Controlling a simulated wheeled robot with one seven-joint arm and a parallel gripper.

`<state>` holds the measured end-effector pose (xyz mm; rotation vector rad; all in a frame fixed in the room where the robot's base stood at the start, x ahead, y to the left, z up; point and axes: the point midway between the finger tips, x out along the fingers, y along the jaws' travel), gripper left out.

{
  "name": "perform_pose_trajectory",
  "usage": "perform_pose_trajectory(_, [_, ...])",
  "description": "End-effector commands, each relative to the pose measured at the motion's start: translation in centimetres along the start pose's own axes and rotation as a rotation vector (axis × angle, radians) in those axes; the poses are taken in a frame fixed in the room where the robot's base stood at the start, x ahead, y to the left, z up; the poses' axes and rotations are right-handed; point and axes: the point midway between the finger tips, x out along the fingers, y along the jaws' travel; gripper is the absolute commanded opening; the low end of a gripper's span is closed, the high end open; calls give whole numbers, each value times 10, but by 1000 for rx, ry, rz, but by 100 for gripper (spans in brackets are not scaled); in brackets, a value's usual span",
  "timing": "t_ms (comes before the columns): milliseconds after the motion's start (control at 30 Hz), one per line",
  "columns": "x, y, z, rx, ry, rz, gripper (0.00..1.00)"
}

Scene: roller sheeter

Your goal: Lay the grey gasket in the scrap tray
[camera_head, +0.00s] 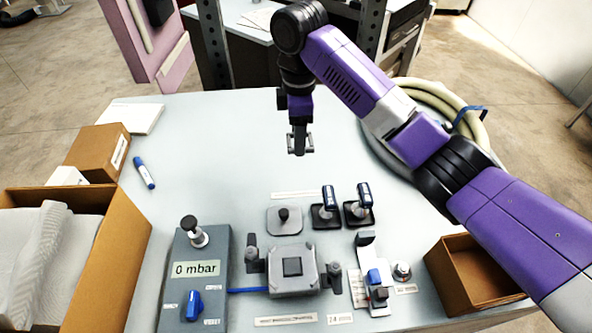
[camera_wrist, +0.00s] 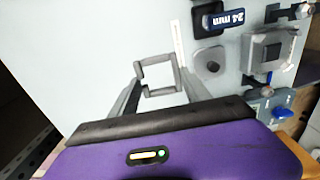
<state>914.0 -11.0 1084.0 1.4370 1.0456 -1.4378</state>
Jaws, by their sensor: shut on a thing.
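My gripper (camera_head: 300,146) is shut on the grey gasket (camera_wrist: 160,91), a thin square frame held between the fingertips in the wrist view. In the head view the gripper and gasket are above the back middle of the pale table (camera_head: 230,130), apart from other things. The gasket is small there and partly covered by the fingers. An open brown tray (camera_head: 462,292), which looks like the scrap tray, stands at the front right. Its visible inside is empty, and my arm passes over its right side. No label shows on it.
A grey block with a square pad (camera_head: 292,268) stands between two clamps at the front. Left of it is a box reading 0 mbar (camera_head: 196,268). Two dark-handled stamps (camera_head: 330,205) stand behind. A large brown carton (camera_head: 120,262) fills the left, and a coiled hose (camera_head: 405,90) lies back right.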

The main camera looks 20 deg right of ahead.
Motion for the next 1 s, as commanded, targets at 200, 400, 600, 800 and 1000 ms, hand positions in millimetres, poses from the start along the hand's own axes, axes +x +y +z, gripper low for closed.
perform_pose_trajectory(200, [57,-1,-1,0,1,-4,10])
perform_pose_trajectory(400, [81,0,0,0,-2,0,10])
perform_pose_trajectory(600, [98,0,1,2,-2,-3,10])
perform_pose_trajectory(800, [124,0,1,1,-1,-2,10])
perform_pose_trajectory(1000, [129,0,0,0,-1,1,10])
